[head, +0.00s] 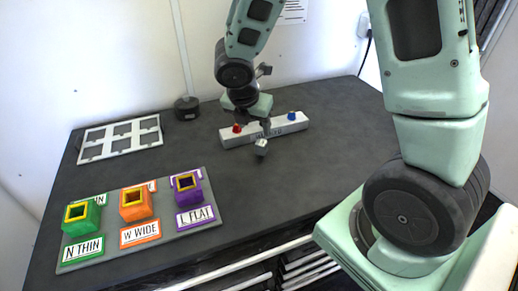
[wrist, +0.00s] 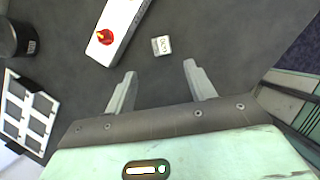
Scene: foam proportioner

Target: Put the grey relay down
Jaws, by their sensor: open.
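The grey relay (wrist: 161,45) is a small light block with dark lettering on its face. In the wrist view it sits on the dark tabletop, just beyond and between my fingertips, with a gap to both. In the head view the relay (head: 261,147) shows in front of the white bar. My gripper (wrist: 160,70) is open with nothing between its fingers. In the head view my gripper (head: 264,128) is over the table near the relay, partly hidden behind my own arm parts.
A white bar (head: 240,137) with a red and a blue knob lies behind the relay. A grey board (head: 145,246) with green, orange and purple holders is at front left. A white frame (head: 119,132) lies at back left, near a black cylinder (head: 187,108). The table's right side is clear.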

